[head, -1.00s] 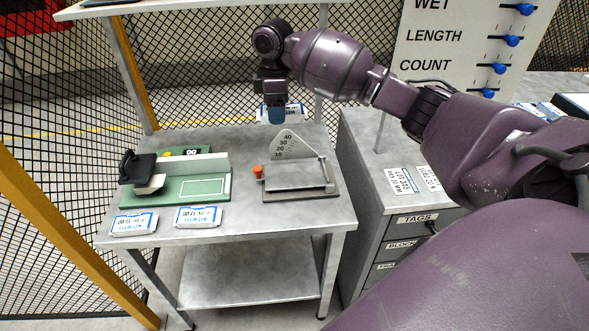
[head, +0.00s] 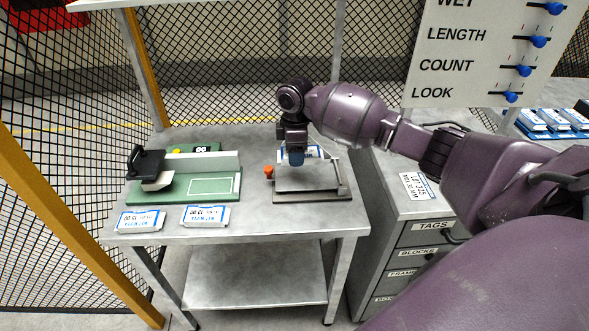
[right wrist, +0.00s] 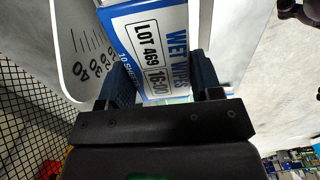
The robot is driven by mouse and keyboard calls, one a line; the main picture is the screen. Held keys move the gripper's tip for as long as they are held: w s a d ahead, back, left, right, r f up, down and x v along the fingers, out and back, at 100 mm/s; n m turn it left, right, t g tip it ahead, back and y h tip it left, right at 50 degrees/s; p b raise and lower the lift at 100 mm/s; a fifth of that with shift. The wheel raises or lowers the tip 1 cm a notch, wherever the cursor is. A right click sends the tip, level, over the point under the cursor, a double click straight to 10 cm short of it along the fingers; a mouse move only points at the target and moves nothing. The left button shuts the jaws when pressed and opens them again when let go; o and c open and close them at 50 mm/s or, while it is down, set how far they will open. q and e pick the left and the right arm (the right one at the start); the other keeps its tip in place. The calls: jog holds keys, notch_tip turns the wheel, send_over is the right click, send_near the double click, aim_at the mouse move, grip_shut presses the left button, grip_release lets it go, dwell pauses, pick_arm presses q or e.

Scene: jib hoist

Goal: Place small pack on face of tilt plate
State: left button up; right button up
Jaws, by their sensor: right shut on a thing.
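The small pack (right wrist: 150,50) is a white and blue wet wipes pack marked LOT 469. My right gripper (head: 297,158) is shut on it, and the right wrist view shows a blue finger on each side of the pack. In the head view the pack (head: 315,152) shows partly behind the fingers. The tilt plate (head: 310,183) is a grey plate on a dark base with an orange knob (head: 268,172) at its left. The gripper and pack are over the plate's back part; I cannot tell whether the pack touches it. The angle scale (right wrist: 82,45) shows beside the pack. My left gripper is not in view.
A green board with a black-handled device (head: 150,165) stands left on the grey table (head: 260,228). Two labelled packs (head: 141,220) (head: 206,216) lie at the front edge. A drawer cabinet (head: 415,240) stands to the right. Mesh fencing is behind and left.

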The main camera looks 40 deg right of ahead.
aim_at(295, 177)
notch_tip(295, 177, down, 6)
jog(key=shift+r+b, duration=0.2)
jog(key=shift+b, duration=0.3)
jog(key=shift+f, duration=0.25)
jog(key=shift+r, duration=0.1)
jog(key=o, duration=0.9)
jog(key=shift+f, duration=0.2)
jog(key=shift+o, duration=0.2)
